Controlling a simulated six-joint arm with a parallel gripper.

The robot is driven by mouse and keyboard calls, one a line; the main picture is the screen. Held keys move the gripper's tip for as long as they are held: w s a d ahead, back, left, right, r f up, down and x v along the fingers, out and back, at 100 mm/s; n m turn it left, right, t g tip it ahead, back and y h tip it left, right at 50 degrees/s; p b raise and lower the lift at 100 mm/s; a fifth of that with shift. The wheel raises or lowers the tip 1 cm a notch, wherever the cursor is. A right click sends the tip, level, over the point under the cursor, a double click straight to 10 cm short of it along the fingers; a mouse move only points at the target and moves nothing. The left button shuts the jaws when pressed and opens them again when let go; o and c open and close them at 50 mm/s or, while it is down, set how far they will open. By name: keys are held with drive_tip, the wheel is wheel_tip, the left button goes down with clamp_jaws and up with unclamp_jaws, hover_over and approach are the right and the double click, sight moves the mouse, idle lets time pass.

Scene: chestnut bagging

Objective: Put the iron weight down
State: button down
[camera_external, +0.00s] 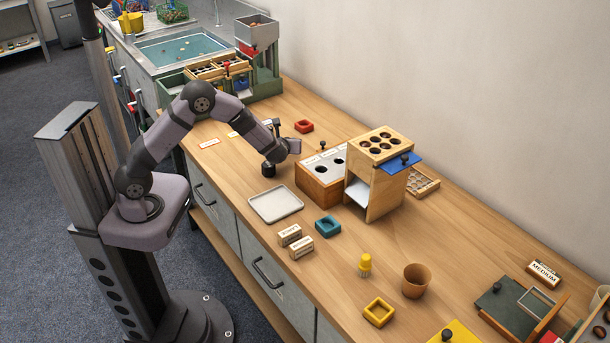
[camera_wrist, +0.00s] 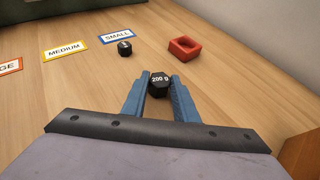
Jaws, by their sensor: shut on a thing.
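The iron weight (camera_wrist: 160,82), a black faceted block marked "200 g", is between the two blue fingertips of my gripper (camera_wrist: 158,90) in the wrist view. My gripper is shut on it. In the external view the weight (camera_external: 268,170) shows as a dark block low under my wrist, over the bare wood behind the pale tray. Whether its base touches the table I cannot tell. A smaller black weight (camera_wrist: 124,48) stands apart, in front of the SMALL card (camera_wrist: 115,36).
A red square ring (camera_wrist: 184,48) lies ahead right of my gripper. MEDIUM (camera_wrist: 64,50) and partly cut-off LARGE cards lie left. The pale tray (camera_external: 258,212) and wooden box with holes (camera_external: 318,190) are close by. Bare tabletop lies between my gripper and the cards.

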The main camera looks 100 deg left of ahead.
drive_tip(key=shift+f, duration=0.1)
drive_tip(key=c, duration=1.8)
unclamp_jaws()
drive_tip(key=shift+f, duration=0.1)
drive_tip(key=o, duration=0.4)
drive_tip(key=shift+r, duration=0.3)
drive_tip(key=v, duration=1.2)
drive_tip(key=shift+f, duration=0.1)
